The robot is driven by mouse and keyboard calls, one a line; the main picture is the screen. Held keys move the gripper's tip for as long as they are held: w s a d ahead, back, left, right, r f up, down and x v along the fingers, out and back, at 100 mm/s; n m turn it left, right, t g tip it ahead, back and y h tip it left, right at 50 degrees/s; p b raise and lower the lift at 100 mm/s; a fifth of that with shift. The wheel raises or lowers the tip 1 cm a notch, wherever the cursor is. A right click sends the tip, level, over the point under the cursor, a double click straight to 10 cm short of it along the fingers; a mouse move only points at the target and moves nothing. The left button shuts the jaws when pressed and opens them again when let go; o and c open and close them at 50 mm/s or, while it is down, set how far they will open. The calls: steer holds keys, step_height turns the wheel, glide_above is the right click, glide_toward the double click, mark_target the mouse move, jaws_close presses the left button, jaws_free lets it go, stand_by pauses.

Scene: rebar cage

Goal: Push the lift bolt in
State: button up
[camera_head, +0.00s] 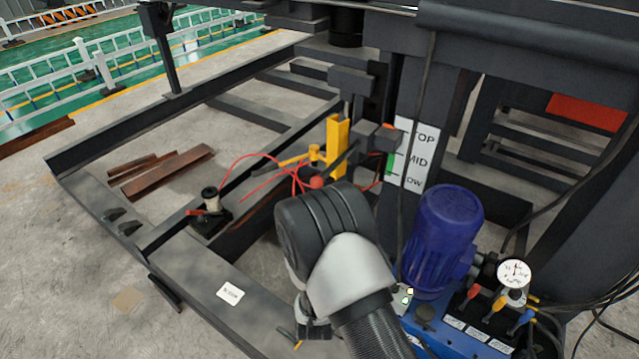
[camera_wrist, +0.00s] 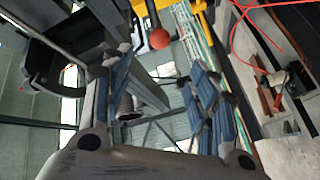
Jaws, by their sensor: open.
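My gripper (camera_wrist: 160,85) is open in the wrist view, its two blue-padded fingers spread apart with nothing held between them. In the head view my own wrist hides the fingers. A short grey cylindrical piece (camera_wrist: 127,106) shows beside the left finger, but I cannot tell whether it is the lift bolt or whether it touches the finger. Beyond the fingers is a red ball knob (camera_wrist: 159,39); in the head view this knob (camera_head: 316,182) sits by a yellow upright (camera_head: 337,143). A dark bracket (camera_wrist: 45,72) stands at the left of the wrist view.
A white TOP/MID/LOW sign (camera_head: 416,155) is on the dark column. A blue motor (camera_head: 446,235) and a pressure gauge (camera_head: 514,273) stand at the right. Red hoses (camera_head: 245,157) loop near the yellow upright. Rusty steel pieces (camera_head: 165,170) lie inside the dark floor frame (camera_head: 105,212).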

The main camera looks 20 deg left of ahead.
mark_target(317, 188)
steer(key=b+x, duration=0.3)
steer(key=x, duration=1.4)
steer(key=shift+w+a, duration=0.1)
steer(key=shift+w, duration=0.05)
steer(key=shift+c, duration=0.5)
jaws_close()
